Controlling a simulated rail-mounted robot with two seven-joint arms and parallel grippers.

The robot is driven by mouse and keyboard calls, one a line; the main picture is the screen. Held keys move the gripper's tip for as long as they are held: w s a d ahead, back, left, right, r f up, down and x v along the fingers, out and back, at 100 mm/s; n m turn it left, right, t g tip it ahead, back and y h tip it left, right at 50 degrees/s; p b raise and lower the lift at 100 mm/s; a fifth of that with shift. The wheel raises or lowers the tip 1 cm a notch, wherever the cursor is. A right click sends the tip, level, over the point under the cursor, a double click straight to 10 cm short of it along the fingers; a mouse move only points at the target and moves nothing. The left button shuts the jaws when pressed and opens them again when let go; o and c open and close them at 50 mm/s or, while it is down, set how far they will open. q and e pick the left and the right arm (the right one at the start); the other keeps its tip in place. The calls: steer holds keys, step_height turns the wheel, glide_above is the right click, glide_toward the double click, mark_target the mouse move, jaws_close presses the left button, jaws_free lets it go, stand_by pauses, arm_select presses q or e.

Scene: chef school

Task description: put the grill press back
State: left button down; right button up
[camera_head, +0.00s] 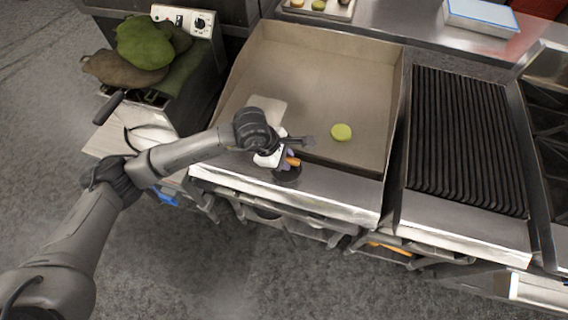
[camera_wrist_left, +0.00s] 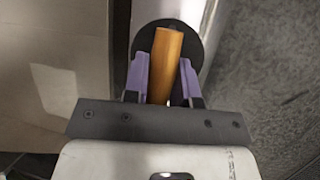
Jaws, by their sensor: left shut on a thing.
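The grill press is a round black plate (camera_head: 287,174) with an orange wooden handle (camera_head: 293,162). It is at the front ledge of the flat griddle (camera_head: 325,68), near its left end. My left gripper (camera_head: 286,157) is shut on the handle. In the left wrist view, the purple fingers (camera_wrist_left: 165,80) clasp the wooden handle (camera_wrist_left: 166,62) from both sides. The black plate (camera_wrist_left: 150,38) shows beyond the handle, over the steel ledge. I cannot tell whether the plate touches the ledge. My right gripper is not in view.
A yellow-green round piece (camera_head: 341,132) lies on the griddle, right of my gripper. A pale flat square (camera_head: 266,107) lies beside my wrist. A ribbed grill (camera_head: 466,140) is on the right. Green and brown cloth-like items (camera_head: 145,45) sit on equipment at the upper left.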

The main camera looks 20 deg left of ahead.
arm_select(q)
steer(key=shift+f, duration=1.65)
steer(key=shift+f, duration=0.1)
steer(key=c, duration=0.9)
jaws_free()
steer(key=shift+f, duration=0.1)
steer(key=shift+r, duration=0.25)
steer(key=v, duration=1.2)
steer(key=shift+s+f, duration=0.1)
steer(key=shift+d, duration=0.1)
